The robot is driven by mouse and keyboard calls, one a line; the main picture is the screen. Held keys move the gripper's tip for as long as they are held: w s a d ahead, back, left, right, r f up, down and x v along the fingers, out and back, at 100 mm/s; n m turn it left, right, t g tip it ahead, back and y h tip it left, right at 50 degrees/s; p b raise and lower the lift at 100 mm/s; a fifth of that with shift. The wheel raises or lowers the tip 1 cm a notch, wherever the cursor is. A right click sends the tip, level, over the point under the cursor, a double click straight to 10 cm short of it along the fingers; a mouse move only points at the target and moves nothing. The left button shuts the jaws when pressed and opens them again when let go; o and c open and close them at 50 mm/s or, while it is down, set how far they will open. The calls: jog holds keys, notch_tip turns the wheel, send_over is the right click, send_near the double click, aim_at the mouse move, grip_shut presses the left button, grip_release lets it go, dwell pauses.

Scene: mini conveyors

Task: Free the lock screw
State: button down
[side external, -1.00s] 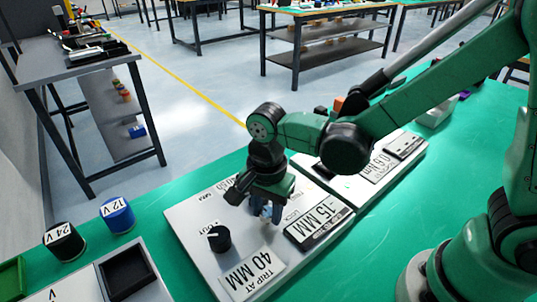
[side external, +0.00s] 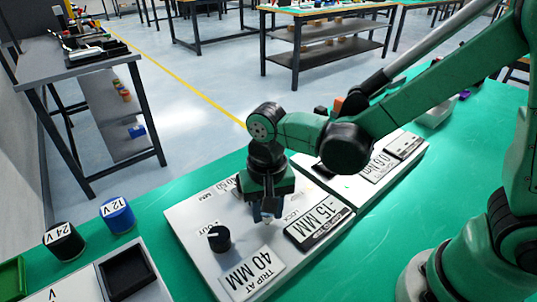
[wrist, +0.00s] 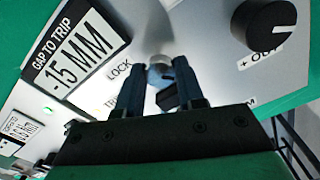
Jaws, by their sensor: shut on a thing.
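The lock screw (wrist: 158,72) is a small silver-blue knob on the light panel, beside the printed word LOCK in the wrist view. My gripper (wrist: 157,80) points down at the panel, with one finger on each side of the screw, and is shut on it. A small dark wedge (wrist: 168,98) shows between the fingers, and I cannot tell whether it belongs to the screw. In the side external view my gripper (side external: 266,216) is low over the panel (side external: 190,232), and its fingers largely hide the screw.
A black OUT dial (side external: 219,238) stands close to my gripper. A display reading -15 MM (side external: 318,222) lies right of it, and a TRIP AT 40 MM plate (side external: 252,275) lies in front. Blue 12 V (side external: 117,215) and black 24 V (side external: 64,241) cylinders stand to the left.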

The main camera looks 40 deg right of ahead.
jog(key=n, duration=0.5)
jog(key=shift+n, duration=0.3)
jog(key=n, duration=0.5)
jog(key=shift+n, duration=0.4)
jog(key=c, duration=0.5)
grip_release()
jog(key=shift+c, duration=0.2)
jog(key=shift+r, duration=2.85)
jog(key=s+d+r+m+t, duration=0.1)
jog(key=d+r+m+t, duration=0.1)
jog(key=d, duration=0.3)
jog(key=d+r+m+t, duration=0.2)
jog(key=d+m+t, duration=0.2)
jog(key=d+t, duration=0.1)
jog(key=shift+s+d, duration=0.4)
jog(key=shift+d, duration=0.35)
